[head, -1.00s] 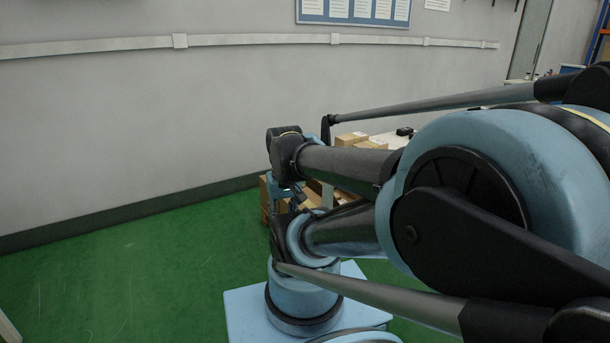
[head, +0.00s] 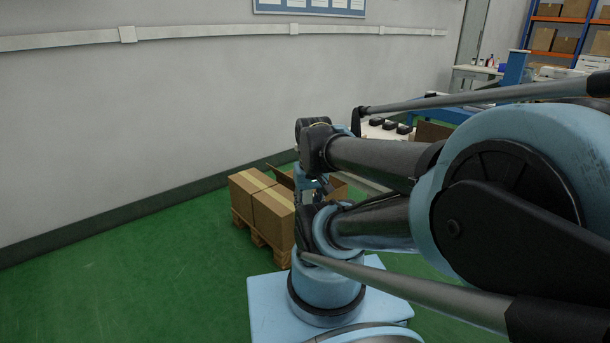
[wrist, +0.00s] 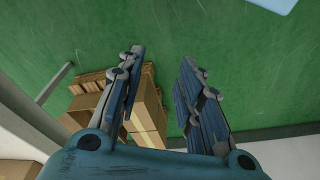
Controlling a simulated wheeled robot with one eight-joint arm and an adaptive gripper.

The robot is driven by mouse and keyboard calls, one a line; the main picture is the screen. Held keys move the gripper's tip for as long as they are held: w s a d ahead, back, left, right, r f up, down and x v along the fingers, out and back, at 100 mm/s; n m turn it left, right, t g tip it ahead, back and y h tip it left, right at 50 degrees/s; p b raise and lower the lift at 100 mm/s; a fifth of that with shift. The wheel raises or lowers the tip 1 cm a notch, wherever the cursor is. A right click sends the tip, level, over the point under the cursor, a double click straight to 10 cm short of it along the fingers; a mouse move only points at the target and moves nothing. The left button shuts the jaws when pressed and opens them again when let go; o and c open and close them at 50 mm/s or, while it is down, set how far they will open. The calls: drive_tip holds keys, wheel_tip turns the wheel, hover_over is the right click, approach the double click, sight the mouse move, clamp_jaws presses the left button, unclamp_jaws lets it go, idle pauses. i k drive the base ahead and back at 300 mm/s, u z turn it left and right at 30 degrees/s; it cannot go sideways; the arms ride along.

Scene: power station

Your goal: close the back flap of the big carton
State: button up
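A brown carton with a raised flap (head: 281,178) stands on the pallet in the head view, mostly hidden behind my arm. I cannot tell for certain that it is the big carton, nor which flap is the back one. In the wrist view an open brown carton (wrist: 84,104) shows at the left, partly covered by my finger. My gripper (wrist: 162,60) is open, with nothing between its fingers but green floor. It is apart from the cartons. In the head view my gripper is largely hidden by my own arm.
Closed, taped cartons (head: 273,213) stand on a wooden pallet (head: 262,238) near the grey wall. They also show in the wrist view (wrist: 146,112). Another brown carton (head: 432,132) shows behind my arm by the workbench. Green floor at the left is clear.

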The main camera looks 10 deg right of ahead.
sight(287, 178)
drive_tip(key=z, duration=0.05)
drive_tip(key=k, duration=1.3)
drive_tip(key=u, duration=0.35)
drive_tip(key=i, duration=2.25)
drive_tip(key=z, duration=0.55)
